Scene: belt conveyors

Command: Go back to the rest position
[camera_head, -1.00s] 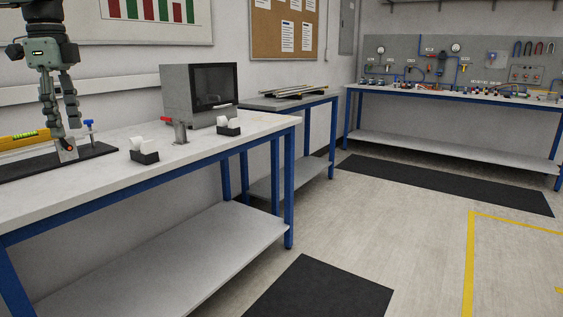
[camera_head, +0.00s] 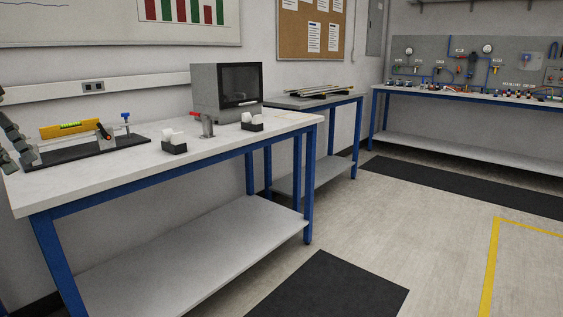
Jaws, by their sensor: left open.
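My left gripper (camera_head: 17,160) is at the left picture edge, partly cut off. Its grey fingers are apart and hold nothing that I can see. They hang by the left end of a black base plate (camera_head: 85,153) on the white workbench (camera_head: 95,188); whether they touch the plate I cannot tell. On the plate stand light upright pieces, one with a red-and-black part (camera_head: 104,132). A yellow spirit level (camera_head: 70,128) shows behind the plate. A blue-topped piece (camera_head: 126,118) stands at its right end. My right gripper is not in view.
Farther right on the bench are two black holders with white pieces (camera_head: 174,146) (camera_head: 252,123), a grey fixture with a red handle (camera_head: 205,124) and a grey monitor box (camera_head: 226,91). A second table (camera_head: 311,102) and a back bench (camera_head: 470,95) stand beyond. The floor (camera_head: 430,235) is clear.

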